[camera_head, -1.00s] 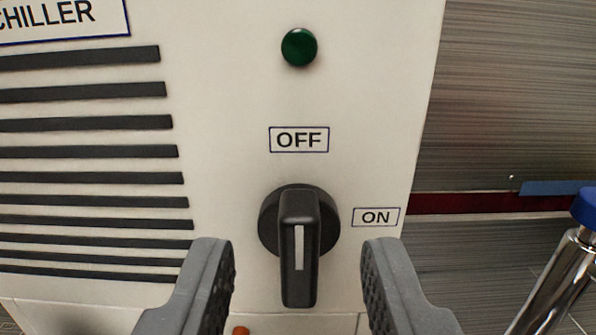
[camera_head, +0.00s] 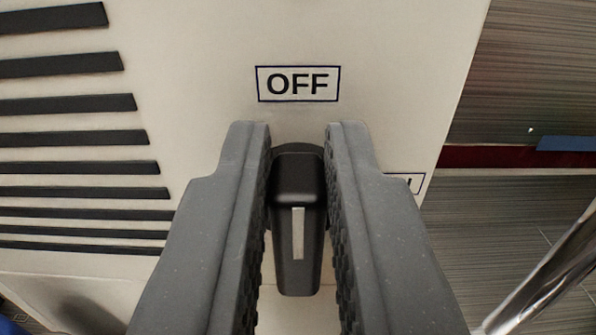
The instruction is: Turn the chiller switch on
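The chiller switch (camera_head: 297,265) is a black rotary knob with a long grip and a white line on it, on the pale cabinet front. The grip stands upright in the picture, below the OFF label (camera_head: 298,84). The ON label (camera_head: 404,183) is to its right, mostly hidden by my right finger. The fingers hide the knob's round base.
Dark vent slots (camera_head: 70,146) run down the cabinet's left side. The cabinet's right edge is near, with a brushed metal wall (camera_head: 535,70) beyond it. A shiny metal tube (camera_head: 545,275) slants at the lower right.

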